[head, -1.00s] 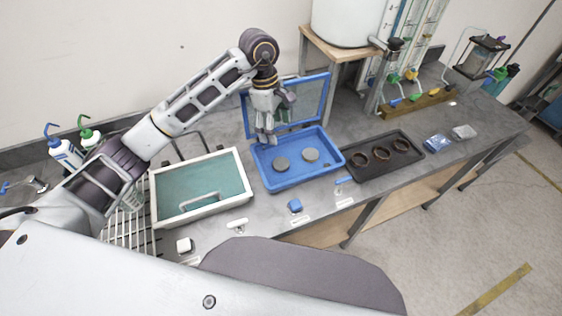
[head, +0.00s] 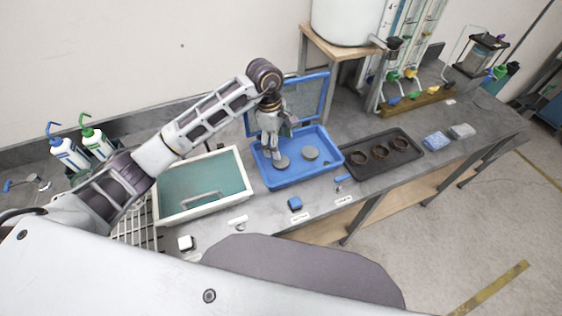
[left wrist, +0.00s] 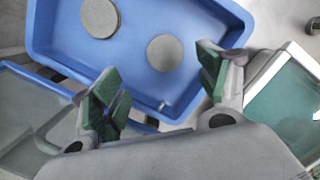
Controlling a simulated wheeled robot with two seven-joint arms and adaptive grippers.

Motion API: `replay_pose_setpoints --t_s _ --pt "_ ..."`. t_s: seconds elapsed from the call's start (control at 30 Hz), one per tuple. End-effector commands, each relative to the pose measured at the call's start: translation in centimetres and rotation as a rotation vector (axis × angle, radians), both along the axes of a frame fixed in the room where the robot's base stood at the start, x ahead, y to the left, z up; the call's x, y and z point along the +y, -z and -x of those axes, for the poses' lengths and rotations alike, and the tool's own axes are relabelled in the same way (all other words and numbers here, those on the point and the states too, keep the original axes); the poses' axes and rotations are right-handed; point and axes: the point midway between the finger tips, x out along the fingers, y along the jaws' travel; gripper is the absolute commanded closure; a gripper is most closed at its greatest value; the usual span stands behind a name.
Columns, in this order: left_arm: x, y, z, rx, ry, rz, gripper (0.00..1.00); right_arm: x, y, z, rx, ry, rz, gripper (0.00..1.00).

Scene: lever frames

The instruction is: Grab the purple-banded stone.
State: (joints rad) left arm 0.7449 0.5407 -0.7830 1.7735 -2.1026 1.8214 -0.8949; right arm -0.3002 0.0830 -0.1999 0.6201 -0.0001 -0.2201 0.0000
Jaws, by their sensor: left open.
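Two round, flat grey stones lie in the open blue case: a left stone (head: 282,164) and a right stone (head: 310,153). No purple band shows on either one. In the left wrist view the left stone (left wrist: 165,53) lies just beyond the space between my fingertips, and the right stone (left wrist: 100,18) lies farther off at the upper left. My left gripper (head: 272,157) is open and empty, over the left part of the case, and partly covers the left stone in the head view. Its green-padded fingers (left wrist: 160,80) are apart in the wrist view. My right gripper is not in view.
The blue case (head: 330,167) has its lid (head: 305,97) raised behind. A white box with a teal floor (head: 190,180) stands at its left, a black tray (head: 370,179) with brown rings at its right.

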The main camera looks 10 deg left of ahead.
Motion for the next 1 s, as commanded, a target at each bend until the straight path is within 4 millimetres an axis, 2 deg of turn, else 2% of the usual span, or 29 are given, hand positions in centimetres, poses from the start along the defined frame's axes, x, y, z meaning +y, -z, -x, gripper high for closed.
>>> replay_pose_setpoints --t_s 0.2,0.73,1.0 --pt "-0.2 1.5 0.1 0.001 0.000 0.000 0.25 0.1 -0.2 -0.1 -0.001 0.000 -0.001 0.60" --pt "-0.3 2.0 0.2 0.001 0.001 0.001 0.25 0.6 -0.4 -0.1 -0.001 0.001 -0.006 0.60" --pt "-0.5 3.5 0.7 0.004 0.001 0.000 0.25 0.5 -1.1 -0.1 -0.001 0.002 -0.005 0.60"
